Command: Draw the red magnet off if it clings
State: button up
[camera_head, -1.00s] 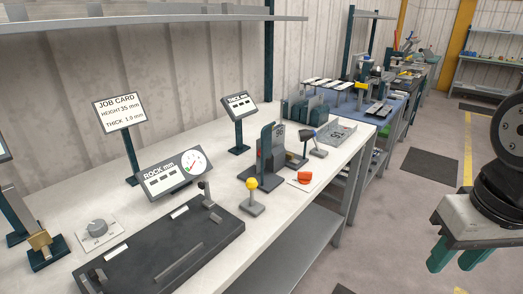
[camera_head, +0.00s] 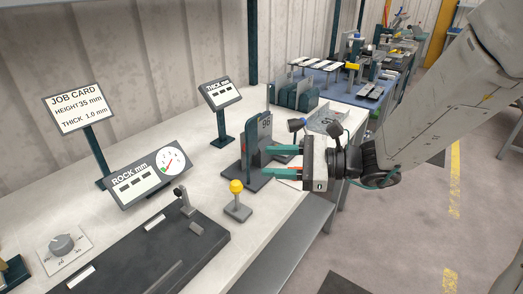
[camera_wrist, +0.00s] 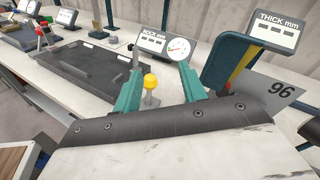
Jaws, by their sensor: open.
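A sliver of red (camera_head: 296,169) shows between the fingers, close to the gripper body; most of that red piece is hidden. In the wrist view, a small red spot (camera_wrist: 228,88) sits near the foot of a teal upright, right of the fingers. I cannot tell whether either is the magnet or whether it clings to anything. In the wrist view, the yellow-knobbed post (camera_wrist: 150,82) appears between the fingertips, beyond them.
The yellow-knobbed post (camera_head: 237,200) stands left of my gripper, beside the black plate (camera_head: 150,250). The ROCK display (camera_head: 148,173), THICK display (camera_head: 220,93) and job card (camera_head: 81,108) stand behind. A small dark-headed post (camera_head: 297,127) stands just behind my gripper. Some white bench top is clear.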

aim_at(256, 148)
jog(key=w+d+f+m+t, duration=0.1)
jog(key=w+f+m+t, duration=0.1)
jog(key=w+m, duration=0.1)
jog(key=w+d+f+m+t+h, duration=0.1)
jog(key=w+f+m+t, duration=0.1)
jog(key=w+m, duration=0.1)
jog(key=w+d+f+m+t+h, duration=0.1)
jog(key=w+f+m+t, duration=0.1)
jog(key=w+m+t, duration=0.1)
jog(key=shift+w+f, duration=0.35)
jog(key=shift+f, duration=0.05)
jog(key=x, duration=0.7)
jog(key=shift+w+a, duration=0.15)
jog(key=shift+a, duration=0.05)
grip_shut()
jog(key=shift+d, duration=0.1)
